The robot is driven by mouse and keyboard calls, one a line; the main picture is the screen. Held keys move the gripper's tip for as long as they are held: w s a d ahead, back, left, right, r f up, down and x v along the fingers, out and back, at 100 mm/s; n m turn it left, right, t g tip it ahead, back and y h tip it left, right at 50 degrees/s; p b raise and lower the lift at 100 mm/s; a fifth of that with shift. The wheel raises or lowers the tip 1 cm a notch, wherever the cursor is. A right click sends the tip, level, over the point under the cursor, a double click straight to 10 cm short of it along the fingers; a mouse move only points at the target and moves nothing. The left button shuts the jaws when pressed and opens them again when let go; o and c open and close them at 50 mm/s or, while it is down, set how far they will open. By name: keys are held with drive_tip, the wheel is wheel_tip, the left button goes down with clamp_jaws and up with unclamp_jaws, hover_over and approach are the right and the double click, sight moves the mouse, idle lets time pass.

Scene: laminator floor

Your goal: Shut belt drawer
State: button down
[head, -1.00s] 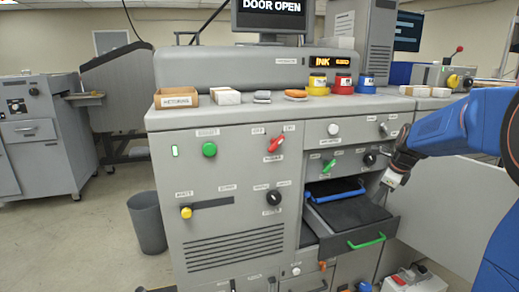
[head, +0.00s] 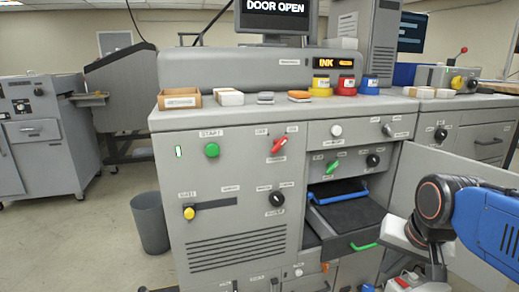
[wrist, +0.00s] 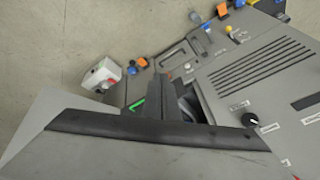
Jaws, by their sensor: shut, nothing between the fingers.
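The belt drawer (head: 330,240) stands pulled out of the right bay of the grey machine, with a dark tray inside and a green handle (head: 364,246) on its front. In the head view my gripper (head: 437,268) is low, right of the drawer front, and looks apart from the handle. Its pale body partly hides the drawer's right side.
A blue bar (head: 338,196) spans the bay above the drawer. An open grey door panel (head: 430,165) stands to the right. A white and red box (wrist: 103,75) lies on the floor nearby. A grey bin (head: 150,222) stands left. The screen (head: 273,14) reads DOOR OPEN.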

drive_tip(key=s+f+n, duration=0.2)
drive_tip(key=s+n, duration=0.3)
drive_tip(key=s, duration=0.1)
drive_tip(key=shift+s+a+f, duration=0.3)
drive_tip(key=shift+a+f, duration=0.05)
drive_tip(key=c, duration=1.8)
unclamp_jaws()
drive_tip(key=shift+s+f, duration=0.2)
drive_tip(key=shift+s, duration=0.1)
drive_tip(key=w+d+r+m, duration=0.2)
drive_tip(key=w+r+m, duration=0.1)
drive_tip(key=w, duration=0.6)
drive_tip(key=m+g, duration=0.2)
drive_tip(key=m, duration=0.9)
hover_over(375, 245)
drive_tip(key=s, duration=0.3)
drive_tip(key=s+x, duration=0.1)
drive_tip(key=x, duration=1.5)
drive_tip(key=s+x, duration=0.1)
drive_tip(key=x, duration=0.5)
drive_tip(key=shift+d+f, duration=0.1)
drive_tip(key=shift+d, duration=0.1)
clamp_jaws()
